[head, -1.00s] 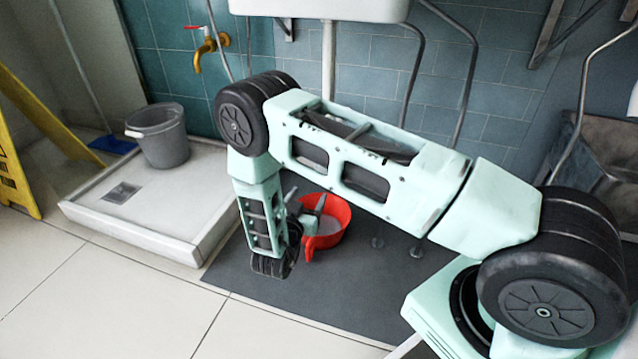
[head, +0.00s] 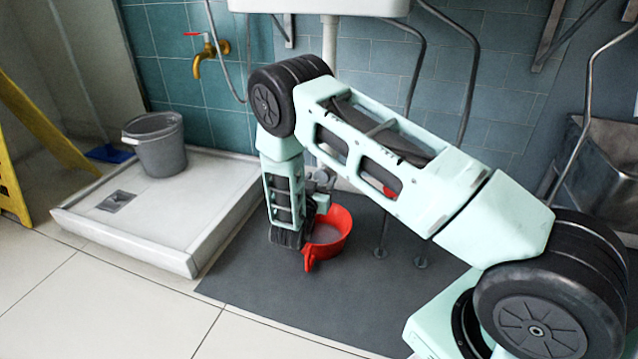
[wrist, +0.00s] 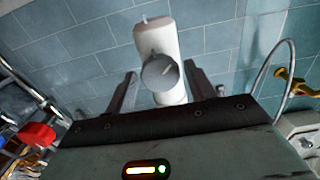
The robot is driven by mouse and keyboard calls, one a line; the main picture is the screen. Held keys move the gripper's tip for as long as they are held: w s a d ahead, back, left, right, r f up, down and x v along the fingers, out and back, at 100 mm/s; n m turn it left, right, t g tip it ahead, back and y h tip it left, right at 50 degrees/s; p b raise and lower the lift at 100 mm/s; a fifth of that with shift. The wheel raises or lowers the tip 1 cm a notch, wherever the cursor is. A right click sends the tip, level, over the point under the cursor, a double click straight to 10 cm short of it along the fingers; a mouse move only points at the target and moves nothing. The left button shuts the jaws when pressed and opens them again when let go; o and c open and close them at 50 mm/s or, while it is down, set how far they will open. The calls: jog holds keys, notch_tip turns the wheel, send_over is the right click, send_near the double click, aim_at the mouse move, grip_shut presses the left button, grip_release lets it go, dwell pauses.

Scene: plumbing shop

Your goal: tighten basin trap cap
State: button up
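The basin trap shows in the wrist view as a white upright body with a round grey cap (wrist: 160,73) facing me. My gripper (wrist: 161,70) is open, with one dark finger to the left and one to the right of the cap in that view. The cap appears between or just beyond the fingertips; I see no clear contact, and the depth is hard to tell. In the head view my arm hides most of the trap, and the white drain pipe (head: 329,45) comes down from the basin (head: 320,6).
A red bowl (head: 345,230) stands on the dark mat (head: 270,310) below my wrist. A white shower tray (head: 150,245) with a grey bucket (head: 158,145) is at left. A yellow tap (head: 210,55) and thin pipes line the tiled wall. A steel sink (head: 605,165) is at right.

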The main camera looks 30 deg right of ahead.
jog(key=c, duration=0.6)
jog(key=shift+m, duration=0.3)
jog(key=m+p, duration=0.3)
jog(key=m, duration=0.2)
jog(key=shift+r+p, duration=0.1)
jog(key=shift+p, duration=0.2)
jog(key=m+p, duration=0.3)
jog(key=m, duration=0.3)
jog(key=shift+a+m, duration=0.1)
jog(key=shift+m, duration=0.2)
jog(key=m+p, duration=0.4)
jog(key=m, duration=0.2)
jog(key=shift+r, duration=0.1)
jog(key=m+p, duration=0.2)
jog(key=m, duration=0.2)
jog(key=shift+m, duration=0.3)
jog(key=shift+m+p, duration=0.8)
jog(key=shift+m, duration=0.3)
